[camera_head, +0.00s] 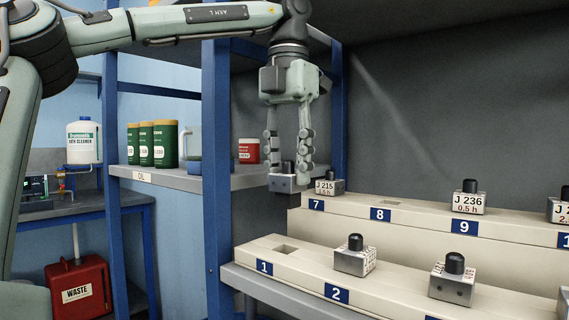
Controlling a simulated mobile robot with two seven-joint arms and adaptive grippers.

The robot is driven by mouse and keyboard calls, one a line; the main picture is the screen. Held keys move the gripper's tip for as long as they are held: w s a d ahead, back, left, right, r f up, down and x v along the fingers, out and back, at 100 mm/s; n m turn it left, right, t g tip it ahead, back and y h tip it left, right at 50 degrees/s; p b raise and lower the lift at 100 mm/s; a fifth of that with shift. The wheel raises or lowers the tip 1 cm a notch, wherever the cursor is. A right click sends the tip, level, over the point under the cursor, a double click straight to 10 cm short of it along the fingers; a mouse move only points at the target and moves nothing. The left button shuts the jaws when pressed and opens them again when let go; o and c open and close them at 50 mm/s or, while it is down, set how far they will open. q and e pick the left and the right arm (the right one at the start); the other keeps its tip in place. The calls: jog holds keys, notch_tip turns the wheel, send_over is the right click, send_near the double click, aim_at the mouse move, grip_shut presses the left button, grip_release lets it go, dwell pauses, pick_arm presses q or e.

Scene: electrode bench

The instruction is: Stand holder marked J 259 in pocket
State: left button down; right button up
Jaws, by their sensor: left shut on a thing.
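My left gripper (288,165) points down and is shut on a holder (284,184), a small metal block with a black knob on top. It hangs above the front rack (390,286), behind and above the empty square pocket (285,249) at number 1. No marking is readable on the held holder, so I cannot tell whether it is J 259. On the back rack (345,203) stand holder J 215 (325,187) at 7 and holder J 236 (468,203) at 9. My right gripper is out of view.
Two more holders, (355,261) and (451,284), stand on the front rack, their labels turned aside and unreadable. Another pocket (380,202) at 8 looks empty. A blue shelf post (217,160) rises left of the racks. A further holder (560,210) is cut off at right.

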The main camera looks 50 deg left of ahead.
aim_at(286, 202)
pick_arm(q)
jog(key=shift+w+a, duration=0.1)
jog(key=shift+a, duration=0.3)
jog(key=shift+f, duration=3.05)
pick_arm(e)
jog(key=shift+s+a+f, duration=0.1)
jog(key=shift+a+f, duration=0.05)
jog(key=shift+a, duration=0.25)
pick_arm(q)
jog(key=shift+f+b, duration=0.8)
jog(key=shift+f, duration=0.85)
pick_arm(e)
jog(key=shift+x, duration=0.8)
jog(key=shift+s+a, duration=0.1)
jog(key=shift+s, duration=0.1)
pick_arm(q)
jog(key=c, duration=0.9)
grip_release()
notch_tip(286, 202, up, 8)
jog(key=shift+f, duration=0.25)
